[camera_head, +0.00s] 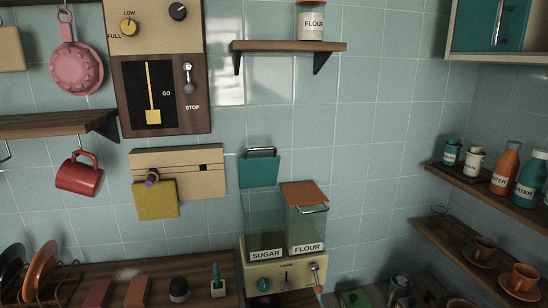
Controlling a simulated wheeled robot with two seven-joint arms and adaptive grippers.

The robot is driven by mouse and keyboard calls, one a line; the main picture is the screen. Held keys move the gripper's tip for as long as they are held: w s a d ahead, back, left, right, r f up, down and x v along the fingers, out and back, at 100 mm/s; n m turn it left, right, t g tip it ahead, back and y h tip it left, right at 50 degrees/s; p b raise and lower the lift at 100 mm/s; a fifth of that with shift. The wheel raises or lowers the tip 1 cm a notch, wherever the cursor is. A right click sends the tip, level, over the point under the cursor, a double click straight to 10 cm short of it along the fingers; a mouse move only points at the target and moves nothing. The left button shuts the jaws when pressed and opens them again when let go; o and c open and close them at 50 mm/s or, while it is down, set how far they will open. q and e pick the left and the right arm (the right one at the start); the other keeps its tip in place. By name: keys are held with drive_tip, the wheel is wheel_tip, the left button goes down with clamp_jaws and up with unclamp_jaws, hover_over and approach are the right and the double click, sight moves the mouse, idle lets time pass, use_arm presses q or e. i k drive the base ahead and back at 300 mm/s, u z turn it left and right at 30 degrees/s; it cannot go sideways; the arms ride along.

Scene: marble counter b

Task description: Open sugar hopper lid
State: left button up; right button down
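The sugar hopper (264,220) is a clear bin labelled SUGAR on the left of a cream dispenser (284,272). Its teal lid (259,171) stands upright at the back of the hopper, with its metal handle at the top, so the hopper's top looks open. The flour hopper (309,228) is beside it on the right. Its orange lid (303,192) lies over the top, with its handle at the front edge. Neither of my grippers is in view.
A wooden shelf (290,46) with a flour jar (311,20) is above the hoppers. A cream wall panel with a yellow flap (156,200) hangs to the left. Wooden shelves with bottles (506,168) and cups line the right wall. A dish rack stands lower left.

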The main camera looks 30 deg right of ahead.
sight(259, 172)
drive_tip(key=z, duration=1.55)
drive_tip(key=k, duration=0.65)
drive_tip(key=u, duration=1.35)
drive_tip(key=i, duration=0.5)
drive_tip(key=u, duration=0.05)
